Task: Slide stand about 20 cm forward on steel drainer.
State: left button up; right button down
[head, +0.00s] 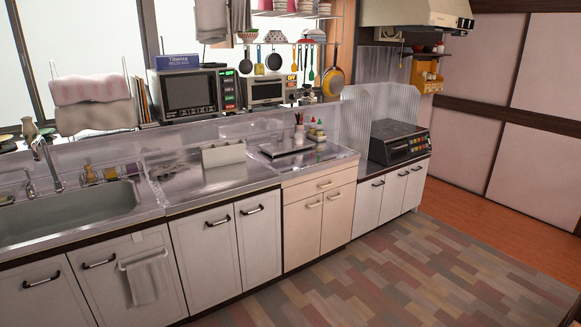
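A pale, low, box-like stand (223,155) is on the steel drainer (190,188), the shiny counter surface right of the sink. It looks upright and sits toward the back of that surface, with bare steel in front of it. Its underside and back are hidden. Neither of my grippers is in this view.
The sink (70,212) lies to the left. To the right are a dark tray (288,147), small bottles (316,130) and a black stove (398,141). A microwave (188,92) stands behind on a raised ledge. The floor in front of the cabinets is clear.

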aim_at(231, 151)
jog(key=i+u, duration=0.15)
jog(key=i, duration=0.35)
jog(key=i+l+u, duration=0.15)
jog(key=i, duration=0.3)
jog(key=i+l+u, duration=0.1)
jog(key=i, duration=0.4)
jog(key=i+l+u, duration=0.15)
jog(key=i, duration=0.3)
jog(key=l, duration=0.1)
